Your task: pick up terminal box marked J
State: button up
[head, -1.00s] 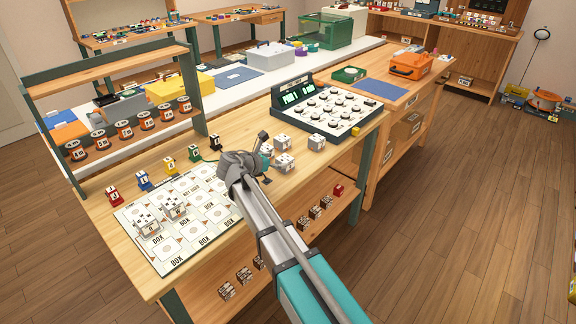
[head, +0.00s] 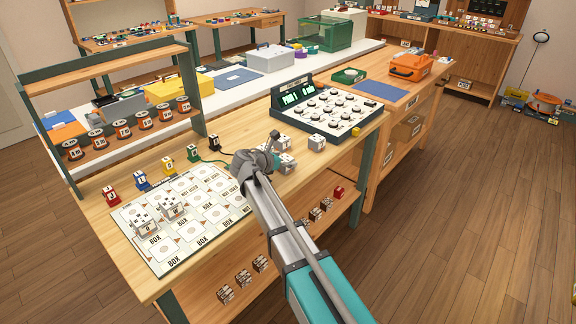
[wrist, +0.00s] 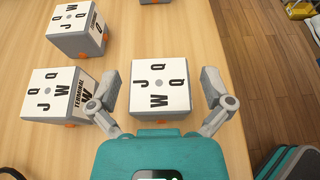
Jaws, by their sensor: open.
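My gripper (wrist: 161,92) is open, with one finger on each side of a white-topped grey terminal box (wrist: 160,84) in the wrist view. That box shows J, Q, Q and W on top; its side label is hidden, so I cannot tell its mark. Left of it, another terminal box (wrist: 62,92) has a side label reading TERMINAL W. A third box (wrist: 76,30) stands behind that one. In the head view my gripper (head: 268,158) is over the bench beside loose boxes (head: 287,162), partly covering them. Another loose box (head: 317,142) stands to the right.
A printed board (head: 205,230) marked BOX lies at the left, with two boxes (head: 144,222) on it. Small coloured labelled pieces (head: 167,166) line its back edge. A console with dials (head: 325,108) stands behind the loose boxes. The bench's front edge is near my arm.

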jog(key=c, duration=1.1)
jog(key=shift+r, duration=0.1)
jog(key=shift+r+p, duration=0.95)
jog(key=shift+p, duration=0.1)
jog(key=s+a+r+p, duration=0.4)
jog(key=s+r+p, duration=0.7)
jog(key=s, duration=0.2)
jog(key=shift+s, duration=0.25)
